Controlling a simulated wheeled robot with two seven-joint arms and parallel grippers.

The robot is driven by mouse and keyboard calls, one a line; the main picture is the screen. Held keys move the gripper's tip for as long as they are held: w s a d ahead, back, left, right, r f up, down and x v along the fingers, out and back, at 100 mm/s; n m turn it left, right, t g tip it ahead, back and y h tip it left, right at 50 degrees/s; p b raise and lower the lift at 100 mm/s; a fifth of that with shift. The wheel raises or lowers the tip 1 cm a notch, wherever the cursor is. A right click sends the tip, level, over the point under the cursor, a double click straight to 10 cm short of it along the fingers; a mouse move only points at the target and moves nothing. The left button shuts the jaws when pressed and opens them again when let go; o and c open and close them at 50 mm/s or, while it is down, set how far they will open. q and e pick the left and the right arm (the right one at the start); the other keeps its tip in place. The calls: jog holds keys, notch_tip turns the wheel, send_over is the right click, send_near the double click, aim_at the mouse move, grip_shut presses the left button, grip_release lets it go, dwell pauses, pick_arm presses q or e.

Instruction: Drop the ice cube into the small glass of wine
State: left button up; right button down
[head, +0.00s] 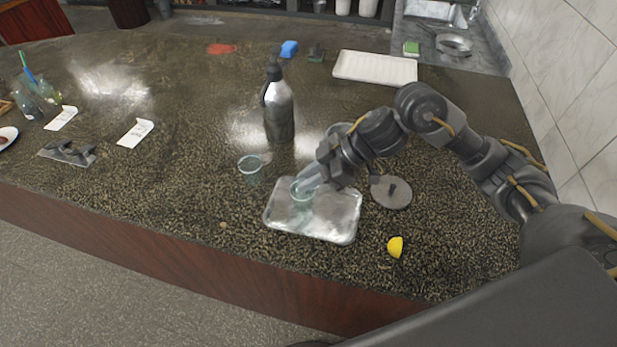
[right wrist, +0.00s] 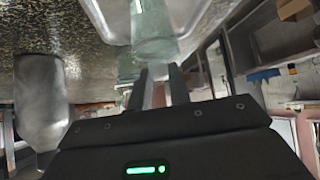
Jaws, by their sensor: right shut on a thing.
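A small clear glass (head: 302,193) stands upright on a silver metal tray (head: 335,232). It also shows in the right wrist view (right wrist: 152,28), just beyond the fingertips. My right gripper (head: 308,181) points down and left at the rim of this glass. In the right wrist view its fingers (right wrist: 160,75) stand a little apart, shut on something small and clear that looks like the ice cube. The cube's outline cannot be made out against the glass. I cannot tell whether the fingertips touch the rim. My left gripper is not in view.
Another glass (head: 250,167) stands left of the tray, and a dark metal bottle (head: 278,108) behind it. A round lid with a knob (head: 391,193) and a yellow lemon piece (head: 396,246) lie to the right. A white tray (head: 374,68) is farther back.

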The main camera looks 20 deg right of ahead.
jog(key=c, duration=1.2)
grip_release()
pick_arm(q)
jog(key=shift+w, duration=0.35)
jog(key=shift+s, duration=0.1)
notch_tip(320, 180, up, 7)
jog(key=p, duration=0.7)
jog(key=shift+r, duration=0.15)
pick_arm(e)
notch_tip(320, 180, up, 6)
jog(key=shift+f, duration=0.1)
